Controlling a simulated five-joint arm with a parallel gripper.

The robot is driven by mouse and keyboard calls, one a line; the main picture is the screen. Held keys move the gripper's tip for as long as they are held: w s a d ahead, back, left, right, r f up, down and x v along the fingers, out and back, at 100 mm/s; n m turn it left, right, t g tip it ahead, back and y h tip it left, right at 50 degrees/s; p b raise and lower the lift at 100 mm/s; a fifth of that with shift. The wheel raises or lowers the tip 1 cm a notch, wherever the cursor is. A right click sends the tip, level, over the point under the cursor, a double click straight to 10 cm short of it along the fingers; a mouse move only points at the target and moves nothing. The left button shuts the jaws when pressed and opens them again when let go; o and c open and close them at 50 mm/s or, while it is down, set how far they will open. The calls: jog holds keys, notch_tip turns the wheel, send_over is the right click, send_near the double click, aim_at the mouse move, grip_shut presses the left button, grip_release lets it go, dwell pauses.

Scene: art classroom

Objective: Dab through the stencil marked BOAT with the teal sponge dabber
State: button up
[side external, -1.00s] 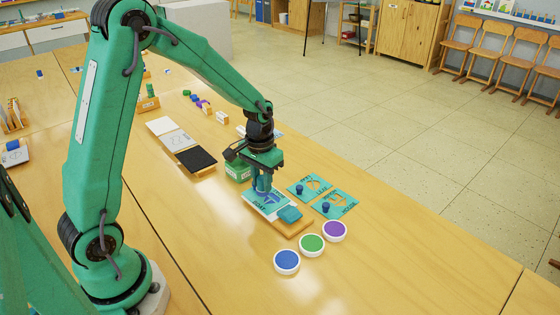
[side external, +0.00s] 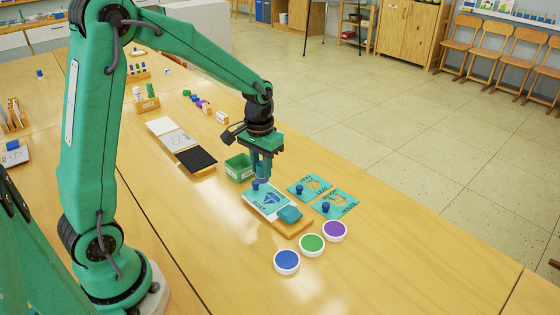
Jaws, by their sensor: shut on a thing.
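The BOAT stencil (side external: 267,198) is a teal sheet with a blue knob (side external: 255,186). It lies on a white sheet on a wooden board (side external: 292,230), and its boat shape looks dark blue. My gripper (side external: 262,176) points down just above the far edge of the stencil, apart from it. It is shut on a small blue-teal thing that looks like the teal sponge dabber (side external: 262,181), mostly hidden by the fingers.
Two other teal stencils (side external: 310,185) (side external: 334,203) with blue knobs lie to the right. Blue (side external: 287,262), green (side external: 312,244) and purple (side external: 335,231) paint pads are in front. A green box (side external: 239,167) and a black pad (side external: 196,160) are to the left. The near table is clear.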

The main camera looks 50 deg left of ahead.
jog(key=shift+d+f, duration=0.1)
jog(key=shift+f, duration=0.1)
jog(key=shift+d+f, duration=0.35)
jog(key=shift+f, duration=0.55)
jog(key=shift+d+f, duration=0.4)
jog(key=shift+f, duration=0.55)
jog(key=shift+d+f, duration=0.35)
jog(key=shift+f, duration=0.55)
jog(key=shift+f, duration=0.6)
jog(key=shift+r, duration=0.15)
dwell(0.4)
notch_tip(320, 180, up, 7)
dwell(1.0)
dwell(0.5)
